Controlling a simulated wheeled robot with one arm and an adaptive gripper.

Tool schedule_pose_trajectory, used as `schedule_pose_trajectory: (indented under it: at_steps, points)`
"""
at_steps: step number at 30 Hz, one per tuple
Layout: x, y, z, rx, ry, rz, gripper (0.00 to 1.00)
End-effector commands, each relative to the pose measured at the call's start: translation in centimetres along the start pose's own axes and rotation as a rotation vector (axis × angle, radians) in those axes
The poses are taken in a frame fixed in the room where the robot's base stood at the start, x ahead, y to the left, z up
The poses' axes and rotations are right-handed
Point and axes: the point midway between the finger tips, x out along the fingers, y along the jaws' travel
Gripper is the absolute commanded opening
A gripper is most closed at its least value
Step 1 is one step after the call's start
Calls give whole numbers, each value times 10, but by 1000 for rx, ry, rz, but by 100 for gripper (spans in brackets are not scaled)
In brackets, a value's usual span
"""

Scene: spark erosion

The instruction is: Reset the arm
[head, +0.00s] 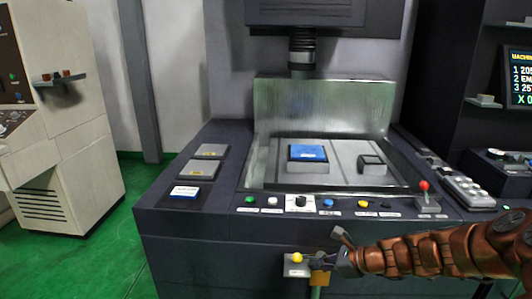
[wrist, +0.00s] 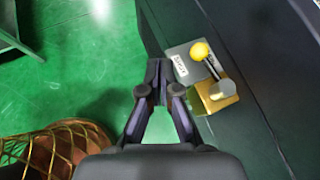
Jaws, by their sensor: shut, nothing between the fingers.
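My arm (head: 415,255) reaches in from the lower right in the head view, a coppery segmented limb held roughly level. My gripper (head: 318,259) is at the machine's front face, next to a yellow-knobbed lever (head: 297,258) on a small labelled plate. In the wrist view my gripper (wrist: 157,75) has its fingertips together with nothing between them. The yellow ball lever (wrist: 200,51) is to the right of the fingertips, apart from them in that picture. A brass-coloured block (wrist: 217,95) sits beside the lever plate.
The dark machine (head: 190,245) carries a row of buttons, a red-knobbed lever (head: 424,187) and a sunken bath with a blue block (head: 308,153). A beige cabinet (head: 70,130) stands left. Green floor (head: 110,265) is open between them.

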Motion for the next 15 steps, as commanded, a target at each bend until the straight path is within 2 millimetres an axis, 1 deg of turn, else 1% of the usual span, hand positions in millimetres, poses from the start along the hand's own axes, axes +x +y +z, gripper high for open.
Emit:
schedule_pose_trajectory:
  at_steps: [1,2,3,6,11,15]
  points:
    - [-2,14,18,-92,6,37,0]
    - [-3,24,26,-148,10,61,0]
    - [-6,38,36,-228,18,95,0]
    - [-12,73,57,-418,34,186,0]
    - [-29,126,76,-707,68,326,0]
    - [-50,168,80,-940,107,455,0]
